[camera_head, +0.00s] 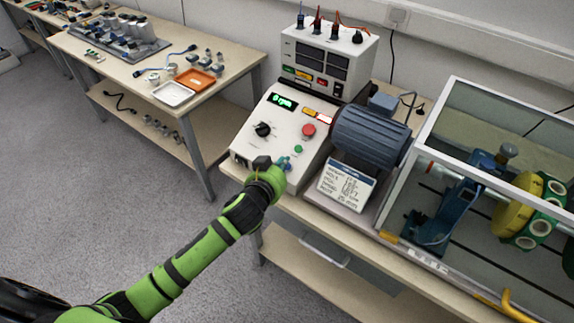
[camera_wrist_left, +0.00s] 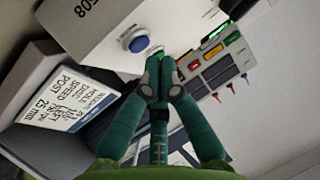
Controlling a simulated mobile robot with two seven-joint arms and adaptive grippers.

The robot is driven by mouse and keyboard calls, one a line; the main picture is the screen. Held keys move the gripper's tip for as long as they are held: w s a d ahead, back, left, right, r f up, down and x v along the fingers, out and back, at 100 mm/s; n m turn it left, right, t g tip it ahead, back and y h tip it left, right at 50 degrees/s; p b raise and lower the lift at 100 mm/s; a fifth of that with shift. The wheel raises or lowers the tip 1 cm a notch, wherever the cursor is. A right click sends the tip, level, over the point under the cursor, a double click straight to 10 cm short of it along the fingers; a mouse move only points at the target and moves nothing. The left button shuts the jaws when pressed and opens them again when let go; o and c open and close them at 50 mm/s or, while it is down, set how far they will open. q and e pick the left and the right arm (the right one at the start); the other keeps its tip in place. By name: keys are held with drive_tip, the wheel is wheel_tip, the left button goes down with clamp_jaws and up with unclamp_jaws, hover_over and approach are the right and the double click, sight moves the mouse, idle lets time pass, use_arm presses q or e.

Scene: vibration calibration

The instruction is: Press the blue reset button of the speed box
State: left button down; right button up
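The speed box (camera_head: 258,150) is a white sloped console with a green "0 rpm" display (camera_head: 283,101), a black knob (camera_head: 263,129), a red button (camera_head: 308,130) and a green button (camera_head: 298,149). My left gripper (camera_head: 283,164) is at its front lower corner. In the left wrist view the blue button (camera_wrist_left: 133,40) sits in a pale ring, just up and left of the fingertips (camera_wrist_left: 160,66). The teal fingers are together with nothing between them. A green button (camera_wrist_left: 155,51) shows just beyond the tips. In the head view I cannot separate the blue button from the fingers. My right gripper is not in view.
A blue-grey motor (camera_head: 371,137) and a printed sign (camera_head: 347,186) stand right of the speed box. A white box with cables (camera_head: 329,60) is behind it. A clear-walled enclosure (camera_head: 470,180) fills the right. Another table (camera_head: 200,112) with parts stands at the left.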

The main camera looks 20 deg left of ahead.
use_arm(q)
drive_tip(key=shift+f, duration=0.15)
idle(0.4)
drive_tip(key=shift+w+f, duration=0.2)
drive_tip(key=shift+f, duration=0.05)
drive_tip(key=shift+w+d+f+b, duration=0.1)
drive_tip(key=shift+w+f+b, duration=0.05)
drive_tip(key=shift+f+b, duration=0.3)
idle(0.6)
drive_tip(key=shift+r, duration=0.1)
drive_tip(key=shift+s+r+p, duration=0.35)
drive_tip(key=shift+r+p, duration=0.35)
drive_tip(key=shift+p, duration=0.2)
drive_tip(key=shift+r, duration=0.1)
drive_tip(key=shift+r+p, duration=0.25)
drive_tip(key=shift+p, duration=0.2)
drive_tip(key=r+p, duration=0.1)
drive_tip(key=s+r+p, duration=0.1)
drive_tip(key=p, duration=0.1)
drive_tip(key=s+a+r+p, duration=0.1)
drive_tip(key=shift+r, duration=0.4)
